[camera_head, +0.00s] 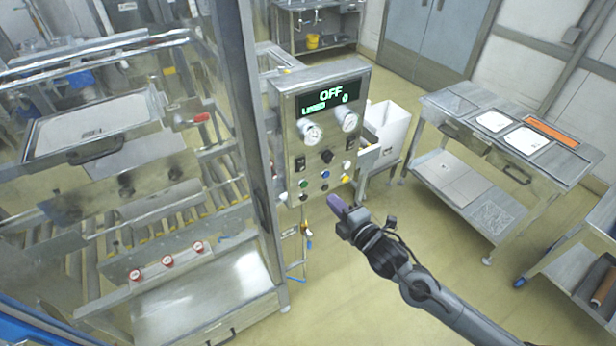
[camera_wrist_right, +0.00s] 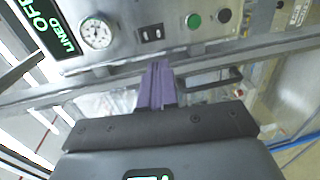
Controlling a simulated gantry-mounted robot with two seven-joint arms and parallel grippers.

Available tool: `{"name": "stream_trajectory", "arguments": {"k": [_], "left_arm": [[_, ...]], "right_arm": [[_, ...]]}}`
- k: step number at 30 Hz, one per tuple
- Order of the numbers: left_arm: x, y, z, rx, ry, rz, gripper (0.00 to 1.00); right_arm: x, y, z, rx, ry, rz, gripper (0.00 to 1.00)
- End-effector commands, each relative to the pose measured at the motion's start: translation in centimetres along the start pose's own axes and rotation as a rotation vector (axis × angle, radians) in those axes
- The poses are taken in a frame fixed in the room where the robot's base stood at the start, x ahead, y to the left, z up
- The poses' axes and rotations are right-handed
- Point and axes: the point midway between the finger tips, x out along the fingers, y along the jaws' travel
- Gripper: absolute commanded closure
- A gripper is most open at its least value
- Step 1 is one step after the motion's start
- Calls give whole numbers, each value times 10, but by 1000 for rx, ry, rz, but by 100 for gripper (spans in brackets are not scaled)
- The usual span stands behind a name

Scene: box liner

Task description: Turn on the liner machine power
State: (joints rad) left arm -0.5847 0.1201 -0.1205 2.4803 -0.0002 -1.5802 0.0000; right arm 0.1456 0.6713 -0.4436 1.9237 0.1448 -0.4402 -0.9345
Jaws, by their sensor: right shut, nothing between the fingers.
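The liner machine's control panel (camera_head: 285,120) is a grey metal box at the upper middle of the head view. Its display (camera_head: 331,94) reads OFF in green. Below are two round gauges, dark switches, and small green, blue, black and yellow buttons. My right gripper (camera_head: 337,205), with purple fingers, is shut and empty, just below and in front of the panel's lower edge. In the right wrist view the shut fingers (camera_wrist_right: 158,84) point at the panel's lower edge, with a dark rocker switch (camera_wrist_right: 150,33) and a green button (camera_wrist_right: 194,20) beyond. My left gripper is not in view.
The liner machine's metal frame and rollers (camera_head: 205,170) fill the left. A white bin (camera_head: 390,122) stands behind the panel. A steel cart (camera_head: 455,125) with trays is at the right.

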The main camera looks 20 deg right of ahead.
Motion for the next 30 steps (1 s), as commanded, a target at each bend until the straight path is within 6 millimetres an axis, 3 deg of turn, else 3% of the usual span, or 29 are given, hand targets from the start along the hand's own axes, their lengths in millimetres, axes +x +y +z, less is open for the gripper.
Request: {"name": "stream_trajectory", "arguments": {"k": [8,14,30], "left_arm": [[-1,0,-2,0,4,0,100],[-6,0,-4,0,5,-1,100],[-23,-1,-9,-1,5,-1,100]], "right_arm": [[2,0,0,1,0,0,100],[17,2,0,3,0,1,100],[108,2,-1,2,0,0,100]]}}
